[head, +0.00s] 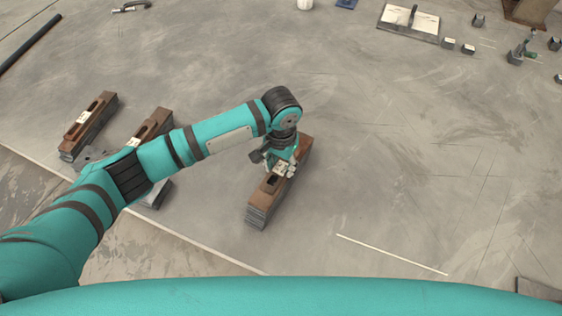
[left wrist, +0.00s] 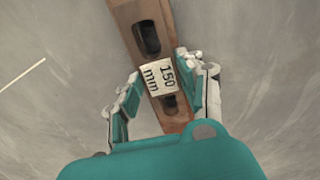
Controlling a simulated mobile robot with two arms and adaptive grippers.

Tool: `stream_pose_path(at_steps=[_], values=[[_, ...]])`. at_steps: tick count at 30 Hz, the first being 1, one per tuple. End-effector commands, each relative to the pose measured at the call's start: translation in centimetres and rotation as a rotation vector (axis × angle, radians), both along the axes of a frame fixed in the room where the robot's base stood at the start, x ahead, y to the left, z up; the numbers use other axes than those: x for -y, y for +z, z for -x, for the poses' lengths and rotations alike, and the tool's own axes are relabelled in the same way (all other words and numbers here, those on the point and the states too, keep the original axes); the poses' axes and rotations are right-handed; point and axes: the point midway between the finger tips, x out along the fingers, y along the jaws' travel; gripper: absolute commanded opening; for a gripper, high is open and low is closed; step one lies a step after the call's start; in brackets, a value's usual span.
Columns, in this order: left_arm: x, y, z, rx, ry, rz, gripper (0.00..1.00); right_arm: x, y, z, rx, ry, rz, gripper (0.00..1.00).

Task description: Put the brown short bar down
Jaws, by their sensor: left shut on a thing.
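The brown short bar (head: 267,190) has slots and a pale label reading 150 mm. It lies lengthwise over a grey layered block (head: 257,218), apparently on top of it; I cannot tell whether they touch all along. My left gripper (head: 282,169) is above the bar with its fingers on either side, shut on it near the label. In the left wrist view the bar (left wrist: 135,17) runs between the two fingers (left wrist: 160,82). The gripper hides part of the bar's far half in the head view. My right gripper is not in view.
Two similar brown bars on grey blocks stand at left, one (head: 90,122) in the clear and one (head: 152,124) partly behind my left arm. A plate with a white top (head: 408,20) and small grey blocks (head: 468,48) lie at the back right. The floor (head: 400,150) right of the bar is clear.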

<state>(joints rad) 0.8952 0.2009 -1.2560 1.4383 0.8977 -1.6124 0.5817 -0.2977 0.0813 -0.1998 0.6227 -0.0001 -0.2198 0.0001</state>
Motion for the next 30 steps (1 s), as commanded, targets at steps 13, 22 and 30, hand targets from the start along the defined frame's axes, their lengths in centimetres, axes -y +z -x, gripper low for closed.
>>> stream_pose_path(at_steps=[13,22,30], values=[[0.0,-0.3,0.0,0.001,0.0,0.0,0.52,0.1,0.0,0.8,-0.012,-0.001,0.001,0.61],[0.0,-0.2,0.0,0.001,0.0,0.0,0.61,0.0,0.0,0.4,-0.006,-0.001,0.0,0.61],[0.1,2.4,-0.1,0.005,-0.001,0.002,0.61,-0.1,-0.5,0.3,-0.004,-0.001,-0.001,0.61]])
